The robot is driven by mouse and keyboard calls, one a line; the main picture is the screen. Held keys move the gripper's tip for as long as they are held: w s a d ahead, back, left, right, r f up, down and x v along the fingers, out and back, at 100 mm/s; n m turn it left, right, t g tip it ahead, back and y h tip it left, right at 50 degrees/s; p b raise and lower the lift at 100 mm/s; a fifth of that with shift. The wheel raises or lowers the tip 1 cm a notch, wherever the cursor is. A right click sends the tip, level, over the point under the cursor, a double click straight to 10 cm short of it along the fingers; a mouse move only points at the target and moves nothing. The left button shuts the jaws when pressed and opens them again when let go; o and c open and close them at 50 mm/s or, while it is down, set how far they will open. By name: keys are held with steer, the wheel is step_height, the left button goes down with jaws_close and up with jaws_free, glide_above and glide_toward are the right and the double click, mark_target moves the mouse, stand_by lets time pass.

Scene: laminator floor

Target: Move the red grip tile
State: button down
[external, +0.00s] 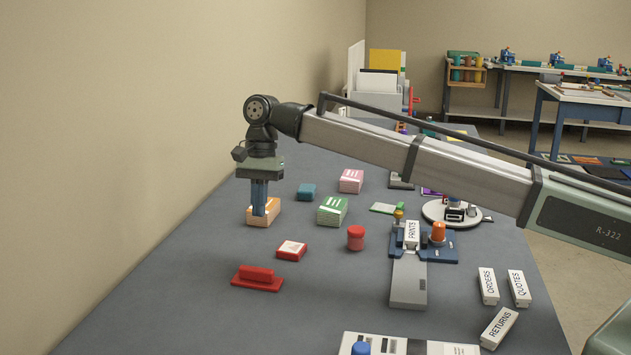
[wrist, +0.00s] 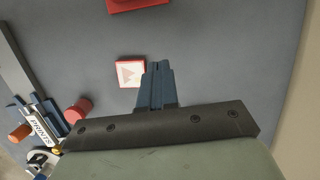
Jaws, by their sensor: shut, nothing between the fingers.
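The red grip tile (external: 257,277), a flat red plate with a raised red bar, lies on the grey table at the lower left in the external view. Part of a red piece, which looks like the tile (wrist: 138,4), is cut off by the top edge of the wrist view. My gripper (external: 259,213) has its blue fingers together and pointing down, in front of an orange box (external: 270,213). I cannot tell if they touch it. In the wrist view the closed fingertips (wrist: 157,65) hold nothing, and the tile is apart from them.
A small red box with a white top (external: 292,250) lies between gripper and tile; it shows in the wrist view (wrist: 130,72). A red jar (external: 356,238), green box (external: 332,210), pink box (external: 351,181) and teal block (external: 306,192) stand nearby. The table around the tile is clear.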

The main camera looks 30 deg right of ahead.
mark_target(214, 334)
steer(key=x, duration=1)
steer(key=shift+s, duration=0.1)
steer(key=shift+s+a, duration=0.8)
steer(key=shift+a, duration=0.05)
steer(key=shift+s+a, duration=0.6)
steer(key=s+a, duration=1.4)
steer(key=shift+s+a, duration=0.25)
